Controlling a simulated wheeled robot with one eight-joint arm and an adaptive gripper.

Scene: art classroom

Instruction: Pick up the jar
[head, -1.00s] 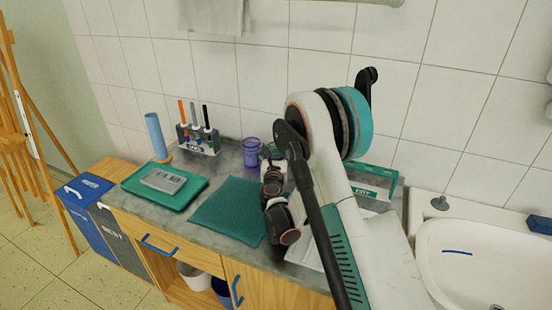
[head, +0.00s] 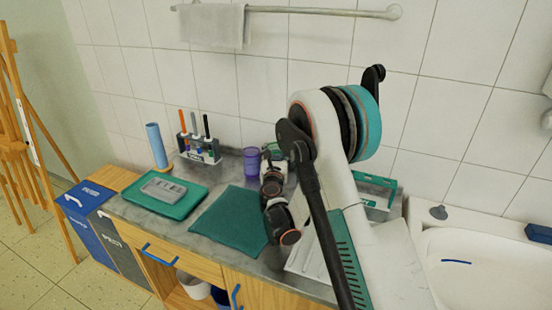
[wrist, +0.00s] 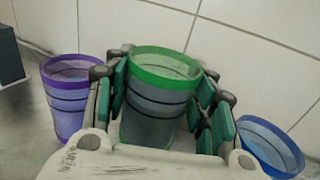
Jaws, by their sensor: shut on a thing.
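The jar with a green rim (wrist: 163,88) stands upright in the middle of the wrist view, see-through and grey-green with dark bands. My gripper (wrist: 160,95) is shut on it, with teal finger pads on its left and right sides. The jar's lower part is hidden behind the gripper body. In the head view my gripper (head: 272,153) is at the back of the counter near the wall, and my arm mostly hides the jar there. I cannot tell whether the jar is off the counter.
A purple jar (wrist: 66,98) stands close on the left and a blue one (wrist: 268,148) close on the right. The counter also holds a teal mat (head: 229,219), a green tray (head: 190,207) and a marker rack (head: 200,152). A sink (head: 490,260) is at right.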

